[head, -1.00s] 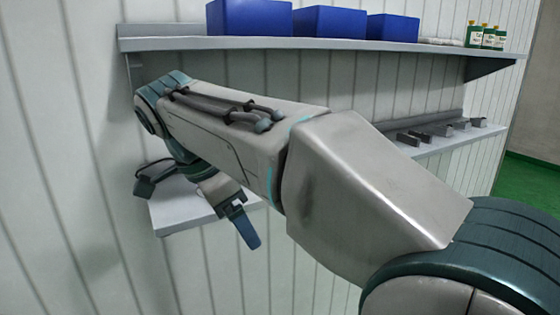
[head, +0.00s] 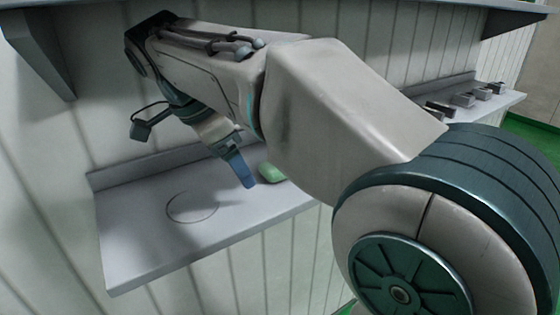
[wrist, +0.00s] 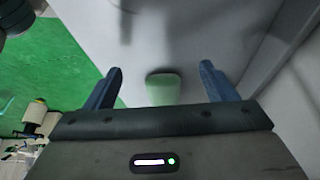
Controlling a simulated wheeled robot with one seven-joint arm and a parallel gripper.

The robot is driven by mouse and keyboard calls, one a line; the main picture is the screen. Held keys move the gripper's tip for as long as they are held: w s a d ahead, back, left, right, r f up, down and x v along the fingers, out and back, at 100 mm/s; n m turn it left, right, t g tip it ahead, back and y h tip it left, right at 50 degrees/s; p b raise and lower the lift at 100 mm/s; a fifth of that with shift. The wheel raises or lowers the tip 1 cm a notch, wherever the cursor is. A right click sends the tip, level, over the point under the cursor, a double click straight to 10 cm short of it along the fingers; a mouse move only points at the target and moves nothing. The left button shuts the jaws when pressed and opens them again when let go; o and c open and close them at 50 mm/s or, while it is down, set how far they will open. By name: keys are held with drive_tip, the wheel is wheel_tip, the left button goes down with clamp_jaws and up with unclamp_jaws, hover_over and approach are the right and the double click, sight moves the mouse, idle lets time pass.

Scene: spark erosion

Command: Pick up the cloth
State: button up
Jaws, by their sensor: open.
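A small green thing with rounded edges, perhaps the folded cloth (head: 271,172), lies on the lower grey shelf (head: 140,245). My gripper (head: 246,180) is just in front of and above it in the head view, pointing down, and hides part of it. In the wrist view the pale green thing (wrist: 162,92) shows in the gap between the two blue fingers of my gripper (wrist: 161,70). The fingers are apart with nothing held. I cannot tell the exact height of the fingers above it.
A thin dark ring mark (head: 192,207) is on the bare left part of the shelf. An upper shelf (head: 400,5) runs above my arm. Several small grey blocks (head: 464,99) stand on a ledge at the right. Green floor (wrist: 45,65) shows beyond the shelf edge.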

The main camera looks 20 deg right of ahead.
sight(262, 170)
drive_tip(key=d, duration=0.2)
drive_tip(key=w+d, duration=0.1)
drive_tip(key=d, duration=0.1)
drive_tip(key=shift+p, duration=0.3)
drive_tip(key=d, duration=0.2)
drive_tip(key=w+d+p, duration=0.1)
drive_tip(key=d, duration=0.1)
drive_tip(key=shift+r, duration=0.15)
drive_tip(key=shift+x, duration=1.25)
drive_tip(key=shift+f, duration=0.4)
drive_tip(key=shift+d, duration=0.1)
drive_tip(key=c, duration=1.1)
